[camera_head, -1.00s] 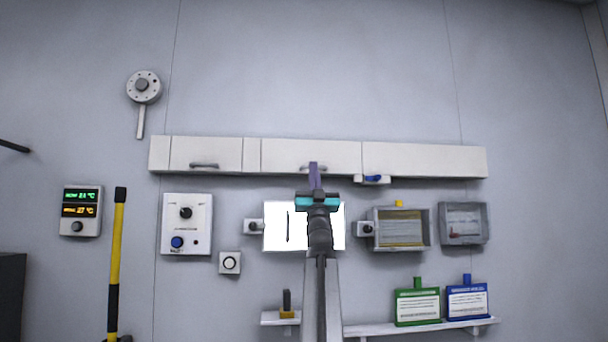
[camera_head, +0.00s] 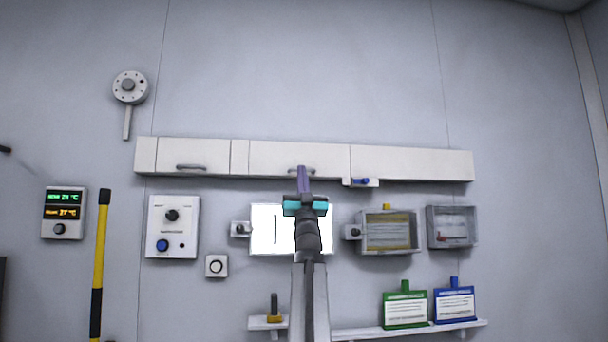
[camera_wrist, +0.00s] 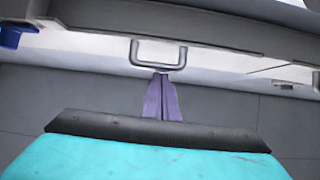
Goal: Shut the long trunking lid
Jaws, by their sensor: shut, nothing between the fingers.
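A long white trunking (camera_head: 412,163) runs across the wall. Its wider lid panel (camera_head: 270,152) is in the middle, with a grey bar handle that shows clearly in the wrist view (camera_wrist: 158,66). In the head view this panel looks nearly flush; a dark line runs along one edge in the wrist view, and I cannot tell if the lid is fully shut. My gripper (camera_head: 303,169) has its purple fingers together and empty. In the wrist view the fingertips (camera_wrist: 161,77) point at the handle's bar, very close to it; contact is unclear.
A narrower panel with its own handle (camera_head: 191,167) is to the left. A blue latch (camera_head: 361,181) sits under the trunking, right of my gripper. Below are a white lit panel (camera_head: 267,240), clear-fronted boxes (camera_head: 389,232) and a shelf (camera_head: 400,330).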

